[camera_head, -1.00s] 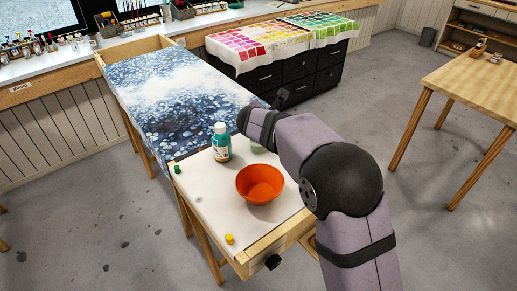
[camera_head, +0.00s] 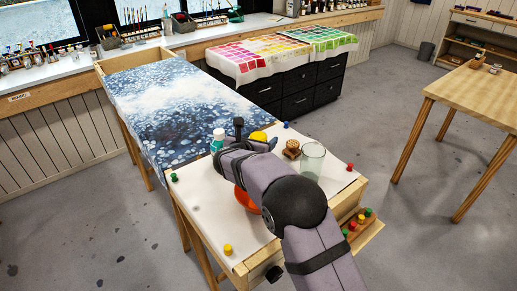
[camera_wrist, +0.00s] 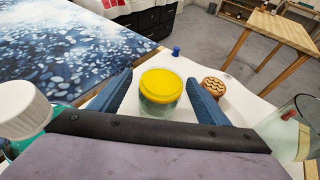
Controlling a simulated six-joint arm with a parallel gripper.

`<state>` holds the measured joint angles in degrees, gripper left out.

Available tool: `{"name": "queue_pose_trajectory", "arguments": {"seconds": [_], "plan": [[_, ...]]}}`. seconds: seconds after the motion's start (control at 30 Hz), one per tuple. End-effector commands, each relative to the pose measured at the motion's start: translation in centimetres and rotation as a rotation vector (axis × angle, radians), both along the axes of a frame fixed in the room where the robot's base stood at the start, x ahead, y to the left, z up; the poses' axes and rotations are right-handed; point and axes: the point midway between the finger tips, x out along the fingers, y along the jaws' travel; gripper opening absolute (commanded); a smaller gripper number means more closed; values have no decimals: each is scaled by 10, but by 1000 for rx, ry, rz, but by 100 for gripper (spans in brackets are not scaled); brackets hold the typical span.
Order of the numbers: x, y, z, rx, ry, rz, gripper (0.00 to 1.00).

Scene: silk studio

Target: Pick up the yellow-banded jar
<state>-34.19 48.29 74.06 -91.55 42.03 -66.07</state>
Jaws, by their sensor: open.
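The yellow-banded jar (camera_wrist: 160,92) stands upright on the white table top, with a yellow top and a clear greenish body below. In the wrist view it is between the two blue fingers of my gripper (camera_wrist: 161,100), with a gap showing on each side. My gripper is open. In the head view the jar's yellow top (camera_head: 258,136) shows just beyond my gripper (camera_head: 256,140); my arm hides its lower part.
A teal bottle with a white cap (camera_wrist: 22,112) stands close on the left, and a clear glass (camera_wrist: 290,128) on the right. A wooden stamp (camera_wrist: 214,86) and a blue pin (camera_wrist: 176,51) lie beyond. The orange bowl (camera_head: 246,201) is partly under my arm.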

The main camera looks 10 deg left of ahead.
Motion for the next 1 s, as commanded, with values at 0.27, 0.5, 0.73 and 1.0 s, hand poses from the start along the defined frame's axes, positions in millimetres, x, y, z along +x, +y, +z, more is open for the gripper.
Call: {"name": "queue_pose_trajectory", "arguments": {"seconds": [0.27,0.5,0.73,1.0], "plan": [[0,0,-9,-1,2,-1,69],[0,-1,-41,-2,5,0,69],[22,-5,-46,2,1,-2,69],[27,-6,-48,1,1,0,69]]}}
